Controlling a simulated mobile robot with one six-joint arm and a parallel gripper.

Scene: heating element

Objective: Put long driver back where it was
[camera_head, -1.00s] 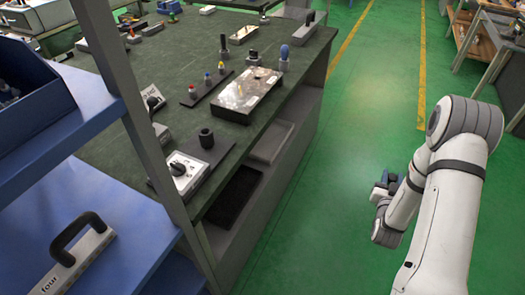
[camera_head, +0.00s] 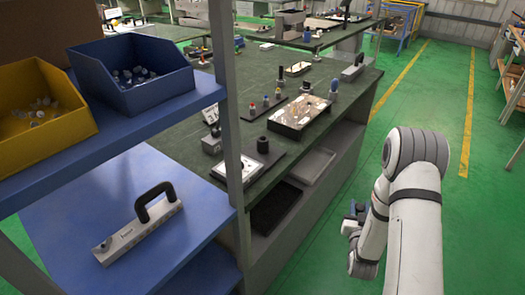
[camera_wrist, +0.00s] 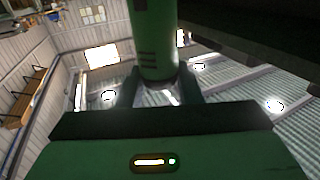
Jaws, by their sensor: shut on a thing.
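My gripper (camera_wrist: 158,92) is shut on a dark green cylindrical shaft or handle (camera_wrist: 153,40) in the wrist view, which I take to be the long driver. Its far end is out of that frame. In the head view my gripper (camera_head: 352,220) hangs low over the green floor at the right, apart from the workbench, and the held thing cannot be made out there. The workbench (camera_head: 345,112) carries a black rack (camera_head: 262,113) with several small coloured-top pieces. A blue-handled tool (camera_head: 333,88) stands upright beside a metal-topped box (camera_head: 300,114).
A blue shelf (camera_head: 70,210) at the left holds a block with a black handle (camera_head: 140,222), a blue bin (camera_head: 140,90) and a yellow bin (camera_head: 40,115). A grey post (camera_head: 227,100) stands before the bench. Floor right of the bench is clear.

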